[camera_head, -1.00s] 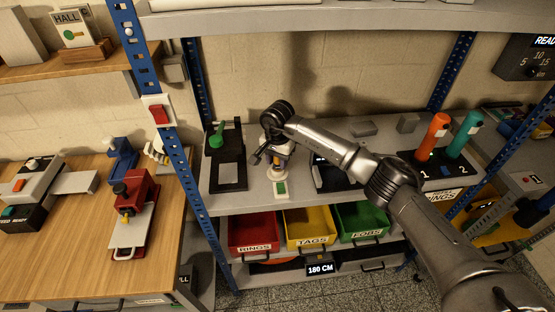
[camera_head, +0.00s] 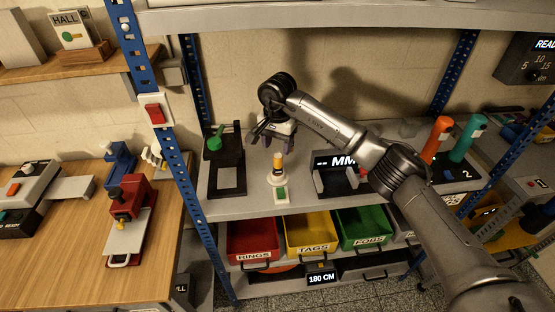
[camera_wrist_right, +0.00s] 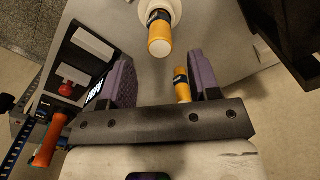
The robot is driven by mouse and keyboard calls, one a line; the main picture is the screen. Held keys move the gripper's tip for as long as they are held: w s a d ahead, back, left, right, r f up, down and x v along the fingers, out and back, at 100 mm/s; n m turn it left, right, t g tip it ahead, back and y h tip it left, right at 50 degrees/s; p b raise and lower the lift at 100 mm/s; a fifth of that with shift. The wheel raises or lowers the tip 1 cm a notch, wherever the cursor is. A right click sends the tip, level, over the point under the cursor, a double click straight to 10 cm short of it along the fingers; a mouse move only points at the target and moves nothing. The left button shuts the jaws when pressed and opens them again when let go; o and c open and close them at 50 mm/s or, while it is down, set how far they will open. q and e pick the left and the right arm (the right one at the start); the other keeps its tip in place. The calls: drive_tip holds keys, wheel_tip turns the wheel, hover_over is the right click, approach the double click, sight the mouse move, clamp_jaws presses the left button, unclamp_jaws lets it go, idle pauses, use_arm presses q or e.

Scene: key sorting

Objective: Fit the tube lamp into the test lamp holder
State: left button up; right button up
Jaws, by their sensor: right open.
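An amber tube lamp (camera_head: 278,161) with a dark band stands upright on the white test lamp holder (camera_head: 279,181), which has a green patch at its front. In the right wrist view the amber tube (camera_wrist_right: 160,40) sits at the white round holder (camera_wrist_right: 174,10), beyond the fingertips. My right gripper (camera_head: 272,138) is open, behind and above the lamp, apart from it. In the wrist view its purple fingers (camera_wrist_right: 162,78) are spread. A second amber piece (camera_wrist_right: 183,90) with a dark band shows between them, partly hidden by the gripper body; I cannot tell if it is touched.
A black stand with a green knob (camera_head: 215,143) is left of the holder. A black cradle (camera_head: 335,178) is to its right, with orange (camera_head: 437,137) and teal (camera_head: 467,142) tubes farther right. Red, yellow and green bins hang below the shelf (camera_head: 236,208).

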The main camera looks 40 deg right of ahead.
wheel_tip(320, 180, up, 3)
drive_tip(key=shift+r+b, duration=0.1)
drive_tip(key=shift+b, duration=0.25)
drive_tip(key=shift+r, duration=0.45)
